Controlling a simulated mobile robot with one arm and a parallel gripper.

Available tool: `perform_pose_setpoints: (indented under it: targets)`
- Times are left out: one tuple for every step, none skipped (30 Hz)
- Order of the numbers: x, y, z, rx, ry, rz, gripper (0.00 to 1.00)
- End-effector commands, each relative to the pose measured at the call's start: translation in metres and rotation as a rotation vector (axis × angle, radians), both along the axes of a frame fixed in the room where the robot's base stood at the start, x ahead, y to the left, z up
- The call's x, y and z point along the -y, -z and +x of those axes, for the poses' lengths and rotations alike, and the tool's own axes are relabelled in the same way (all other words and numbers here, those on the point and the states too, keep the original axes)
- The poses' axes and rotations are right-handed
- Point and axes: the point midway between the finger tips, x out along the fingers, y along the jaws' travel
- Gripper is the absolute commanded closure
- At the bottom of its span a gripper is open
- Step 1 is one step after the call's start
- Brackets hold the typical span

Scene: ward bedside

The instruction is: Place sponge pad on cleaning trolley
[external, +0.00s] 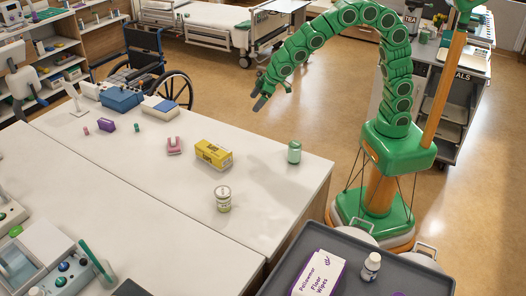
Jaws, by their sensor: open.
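My gripper (258,102) is open and empty, at the end of my green arm. It hangs in the air at upper centre, beyond the far side of the white table in the picture. I cannot pick out the sponge pad for sure; small candidates on the table are a purple block (106,125) and a pink U-shaped item (174,146). A dark grey tray top (425,277) at the bottom right, likely the cleaning trolley, bears a white and purple floor wipes box (312,272) and a white bottle (371,266). Its lower part is out of frame.
The white table (120,175) also bears a yellow box (213,155), a labelled can (223,198), a green jar (294,152) and blue boxes (121,99). A wheelchair (150,65) stands behind it. Another cart (452,110) stands at right. Open floor lies behind the table.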

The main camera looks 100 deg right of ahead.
Motion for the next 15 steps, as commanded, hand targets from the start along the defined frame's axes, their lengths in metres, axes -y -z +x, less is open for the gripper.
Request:
perform_pose_setpoints:
  targets:
    - [0.004,0.005,0.014,0.02,-0.001,-0.001,0.04]
    - [0.006,0.008,0.023,0.035,-0.003,-0.002,0.04]
    - [0.009,0.012,0.034,0.052,-0.004,-0.002,0.04]
    - [0.011,0.015,0.042,0.064,-0.005,-0.003,0.04]
    - [0.013,0.016,0.05,0.079,-0.005,-0.003,0.04]
    - [0.016,0.018,0.061,0.102,-0.008,-0.004,0.04]
    - [0.017,0.02,0.07,0.118,-0.011,-0.004,0.04]
    - [0.019,0.023,0.077,0.13,-0.012,-0.005,0.04]
    - [0.022,0.028,0.087,0.145,-0.015,-0.005,0.04]
    - [0.024,0.031,0.095,0.159,-0.017,-0.004,0.04]
    - [0.025,0.033,0.102,0.175,-0.019,-0.003,0.04]
    - [0.027,0.036,0.112,0.194,-0.023,-0.003,0.04]
    - [0.029,0.039,0.119,0.206,-0.025,-0.003,0.04]
    - [0.031,0.043,0.126,0.218,-0.027,-0.002,0.04]
    - [0.033,0.046,0.136,0.239,-0.03,-0.002,0.04]
